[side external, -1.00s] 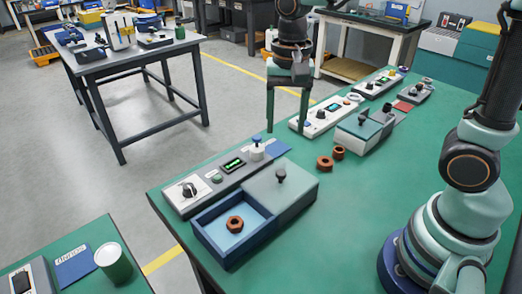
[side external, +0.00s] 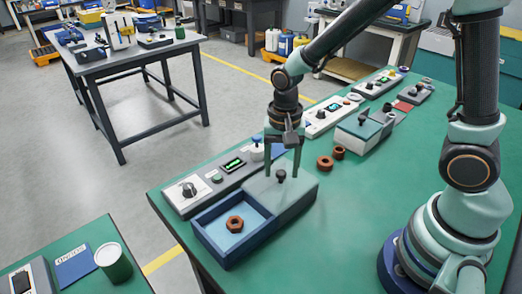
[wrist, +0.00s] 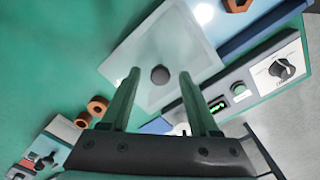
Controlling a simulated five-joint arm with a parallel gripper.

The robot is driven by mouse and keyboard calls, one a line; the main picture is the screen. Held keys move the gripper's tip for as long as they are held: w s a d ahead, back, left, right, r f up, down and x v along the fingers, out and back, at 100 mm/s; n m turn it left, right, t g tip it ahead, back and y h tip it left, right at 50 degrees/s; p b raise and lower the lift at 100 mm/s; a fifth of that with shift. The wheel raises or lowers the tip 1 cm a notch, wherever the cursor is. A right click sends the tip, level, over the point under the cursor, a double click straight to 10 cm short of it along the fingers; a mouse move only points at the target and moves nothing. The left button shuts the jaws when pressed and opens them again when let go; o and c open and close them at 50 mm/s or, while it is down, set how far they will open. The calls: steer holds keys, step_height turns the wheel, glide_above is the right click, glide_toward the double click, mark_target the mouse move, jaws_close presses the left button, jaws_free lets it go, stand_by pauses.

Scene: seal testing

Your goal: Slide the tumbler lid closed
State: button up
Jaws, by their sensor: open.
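A blue open-topped box (side external: 222,258) stands on the green bench. Its grey sliding lid (side external: 303,190) covers the right part, leaving the left part open. A dark round knob (side external: 281,177) stands on the lid. A brown hex nut (side external: 235,224) lies inside the open part. My gripper (side external: 281,171) is open above the lid, its fingers pointing down either side of the knob. In the wrist view the knob (wrist: 159,75) appears between the open fingertips (wrist: 159,80), with a gap on each side. I cannot tell whether the fingertips touch the lid (wrist: 190,45).
A control panel (side external: 208,190) with a dial and green display runs behind the box. Two brown rings (side external: 325,162) lie to the right. A second grey-lidded box (side external: 361,133) stands farther back right. The bench's front middle is clear.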

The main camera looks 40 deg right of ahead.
steer(key=shift+f, duration=0.1)
jaws_close()
stand_by(1.4)
